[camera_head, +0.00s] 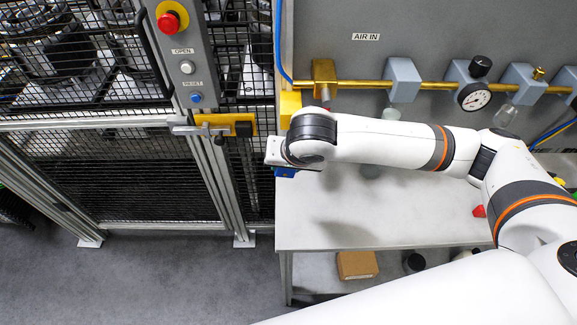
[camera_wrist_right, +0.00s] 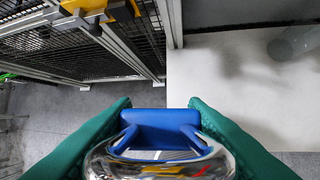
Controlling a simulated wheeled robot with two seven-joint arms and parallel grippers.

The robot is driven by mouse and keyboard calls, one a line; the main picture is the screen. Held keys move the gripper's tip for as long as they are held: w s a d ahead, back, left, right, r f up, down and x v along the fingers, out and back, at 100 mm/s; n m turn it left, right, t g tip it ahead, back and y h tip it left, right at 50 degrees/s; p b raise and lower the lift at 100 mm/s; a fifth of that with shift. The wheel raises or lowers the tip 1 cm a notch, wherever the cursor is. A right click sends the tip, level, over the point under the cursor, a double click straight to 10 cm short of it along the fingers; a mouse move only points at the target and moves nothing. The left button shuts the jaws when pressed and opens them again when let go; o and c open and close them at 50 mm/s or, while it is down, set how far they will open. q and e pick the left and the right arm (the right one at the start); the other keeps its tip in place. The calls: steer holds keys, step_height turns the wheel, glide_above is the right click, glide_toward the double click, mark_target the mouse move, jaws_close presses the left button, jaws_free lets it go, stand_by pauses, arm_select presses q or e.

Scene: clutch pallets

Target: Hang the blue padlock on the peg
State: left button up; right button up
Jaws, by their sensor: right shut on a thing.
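The blue padlock (camera_wrist_right: 160,128) is between the green fingers of my right gripper (camera_wrist_right: 160,112) in the right wrist view. The fingers are shut on the sides of its blue body. Its shiny metal shackle (camera_wrist_right: 160,165) points towards the camera and is cut off by the bottom edge. In the head view a small blue part, likely the padlock (camera_head: 286,173), shows under my right wrist, by the table's left edge; the fingers are hidden there. I cannot make out the peg in either view. My left gripper is not in view.
A mesh cage door with a yellow latch (camera_head: 240,123) stands left of my right wrist. The latch also shows in the right wrist view (camera_wrist_right: 122,10). A white table (camera_head: 330,235) lies below the arm. A brass pipe (camera_head: 435,86) runs behind it. Floor at lower left is clear.

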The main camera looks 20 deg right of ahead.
steer(key=w+d+f+b, duration=0.1)
steer(key=w+d+b, duration=0.1)
steer(key=w, duration=0.6)
steer(key=shift+d+f+b, duration=0.2)
steer(key=shift+f+b, duration=0.05)
steer(key=shift+b, duration=0.15)
stand_by(0.4)
steer(key=shift+f, duration=0.1)
stand_by(0.5)
steer(key=o, duration=1.2)
